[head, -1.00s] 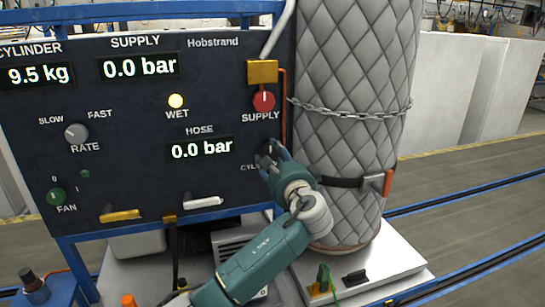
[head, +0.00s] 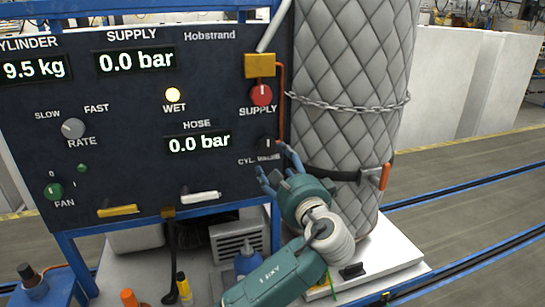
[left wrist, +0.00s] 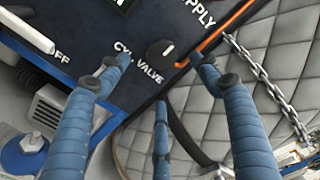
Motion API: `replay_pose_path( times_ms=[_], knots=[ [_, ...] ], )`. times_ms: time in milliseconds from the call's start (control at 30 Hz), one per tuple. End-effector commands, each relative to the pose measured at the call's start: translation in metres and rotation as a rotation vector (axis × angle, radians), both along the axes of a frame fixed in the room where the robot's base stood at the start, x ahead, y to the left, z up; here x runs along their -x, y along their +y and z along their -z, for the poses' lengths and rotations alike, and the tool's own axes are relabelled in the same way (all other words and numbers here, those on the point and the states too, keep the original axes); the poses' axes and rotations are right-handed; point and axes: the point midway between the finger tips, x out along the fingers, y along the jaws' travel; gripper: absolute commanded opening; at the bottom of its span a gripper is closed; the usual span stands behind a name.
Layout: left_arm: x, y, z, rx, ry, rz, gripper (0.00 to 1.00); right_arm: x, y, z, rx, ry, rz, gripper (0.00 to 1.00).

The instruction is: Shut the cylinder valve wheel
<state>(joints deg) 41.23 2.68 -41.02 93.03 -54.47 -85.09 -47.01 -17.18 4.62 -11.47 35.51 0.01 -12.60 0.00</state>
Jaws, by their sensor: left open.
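The cylinder valve wheel is a small dark knob (head: 267,143) with a white pointer mark, low at the right edge of the dark panel. It also shows in the left wrist view (left wrist: 160,53), above the label "CYL. VALVE", with its mark near vertical. My left gripper (head: 271,161) is open and empty, just below and in front of the knob. In the left wrist view its blue fingers (left wrist: 158,76) are spread, with the knob visible between and beyond the two upper fingertips. I see no finger closed on the knob. My right gripper is not in view.
A red supply knob (head: 262,95) sits above the valve knob, with an orange pipe (head: 281,100) beside it. The quilted cylinder (head: 345,75) with a chain (head: 350,109) stands close at the right. A white lever (head: 200,197) is at lower left.

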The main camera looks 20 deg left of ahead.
Motion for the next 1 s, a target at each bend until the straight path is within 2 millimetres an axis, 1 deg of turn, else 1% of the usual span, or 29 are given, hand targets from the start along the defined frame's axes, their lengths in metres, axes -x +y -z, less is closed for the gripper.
replay_pose_path(
  times_ms=[33, 100, 233, 567, 667, 767, 867, 900, 967, 1000],
  knots=[
    [0.007, -0.005, 0.001, 0.002, 0.001, 0.003, 0.64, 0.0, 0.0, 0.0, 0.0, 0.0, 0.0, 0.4],
    [0.015, -0.01, 0.001, 0.002, 0.0, 0.001, 0.64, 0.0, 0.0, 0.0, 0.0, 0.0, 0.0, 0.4],
    [0.024, -0.016, 0.001, 0.0, 0.001, 0.0, 0.64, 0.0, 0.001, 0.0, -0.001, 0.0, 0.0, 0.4],
    [0.027, -0.017, 0.0, 0.0, 0.001, -0.001, 0.64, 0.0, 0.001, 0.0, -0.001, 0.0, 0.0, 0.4],
    [0.028, -0.015, 0.009, 0.02, 0.012, 0.001, 0.64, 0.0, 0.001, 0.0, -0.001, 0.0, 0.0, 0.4],
    [0.035, -0.01, 0.042, 0.105, 0.054, 0.01, 0.64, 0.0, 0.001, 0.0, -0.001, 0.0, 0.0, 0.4],
    [0.054, 0.0, 0.101, 0.266, 0.126, 0.013, 0.64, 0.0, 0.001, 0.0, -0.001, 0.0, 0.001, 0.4],
    [0.066, 0.003, 0.128, 0.346, 0.159, 0.01, 0.64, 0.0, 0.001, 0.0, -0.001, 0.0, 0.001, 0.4],
    [0.087, 0.009, 0.169, 0.476, 0.209, -0.004, 0.64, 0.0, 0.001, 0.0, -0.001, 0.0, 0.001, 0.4],
    [0.104, 0.012, 0.195, 0.565, 0.239, -0.018, 0.64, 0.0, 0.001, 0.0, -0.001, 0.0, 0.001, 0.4]
  ],
)
